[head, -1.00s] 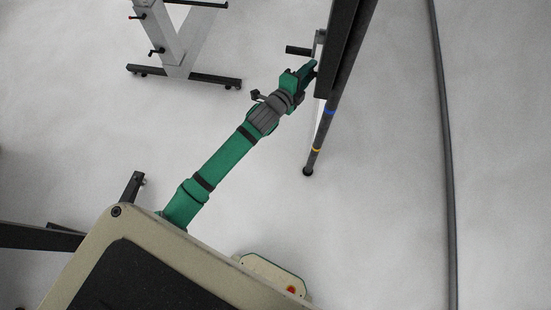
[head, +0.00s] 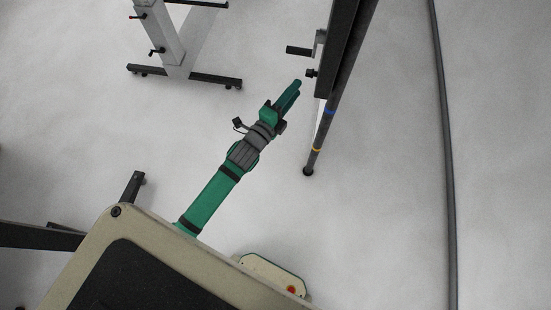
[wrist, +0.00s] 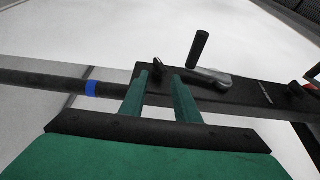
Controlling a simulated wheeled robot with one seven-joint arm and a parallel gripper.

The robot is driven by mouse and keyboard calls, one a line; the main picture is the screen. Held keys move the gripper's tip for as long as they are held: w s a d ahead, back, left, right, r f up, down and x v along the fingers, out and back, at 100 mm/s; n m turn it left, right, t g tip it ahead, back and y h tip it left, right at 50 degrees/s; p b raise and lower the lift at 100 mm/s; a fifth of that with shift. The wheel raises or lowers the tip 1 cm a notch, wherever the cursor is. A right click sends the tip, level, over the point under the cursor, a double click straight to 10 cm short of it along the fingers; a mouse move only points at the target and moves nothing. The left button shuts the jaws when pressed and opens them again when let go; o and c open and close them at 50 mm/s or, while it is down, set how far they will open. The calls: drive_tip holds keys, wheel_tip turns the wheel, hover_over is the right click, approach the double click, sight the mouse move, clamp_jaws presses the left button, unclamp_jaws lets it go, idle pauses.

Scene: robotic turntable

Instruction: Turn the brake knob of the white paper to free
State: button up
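A small black knob (head: 311,73) sticks out from the side of a dark upright frame (head: 345,45), below a crank with a black handle (head: 299,50). The knob also shows in the wrist view (wrist: 157,68), beyond my fingertips and in line with the gap between them. My gripper (head: 298,87) is just short of the knob and apart from it. In the wrist view, its two green fingers (wrist: 163,76) are spread with nothing between them. The crank handle (wrist: 199,48) is to the right of the knob. I cannot tell which position the knob's setting is in.
A dark pole with a blue band (wrist: 91,88) runs along the frame. Another black knob (wrist: 295,90) sits farther right on the frame. The floor around my arm is clear.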

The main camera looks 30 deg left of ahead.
drive_tip(key=s+d+f+n+g, duration=0.1)
drive_tip(key=s+d+f+n, duration=0.1)
drive_tip(key=s, duration=0.8)
drive_tip(key=s+d+f+n+g, duration=0.1)
drive_tip(key=s+d+f+n, duration=0.2)
drive_tip(key=s, duration=0.8)
drive_tip(key=shift+f+n, duration=0.8)
drive_tip(key=shift+f, duration=0.15)
drive_tip(key=s+d+n, duration=0.5)
drive_tip(key=s+d, duration=0.1)
drive_tip(key=s, duration=0.3)
drive_tip(key=shift+s+d+f+y, duration=0.15)
drive_tip(key=shift+s+y, duration=0.1)
drive_tip(key=shift+y, duration=0.15)
drive_tip(key=shift+o, duration=0.3)
drive_tip(key=s+d+r+n+y, duration=0.1)
drive_tip(key=s+d+r+n, duration=0.3)
drive_tip(key=d+n, duration=0.3)
drive_tip(key=shift+s+d+n, duration=0.3)
drive_tip(key=shift+s+d, duration=0.15)
drive_tip(key=shift+s, duration=0.35)
drive_tip(key=shift+d, duration=0.15)
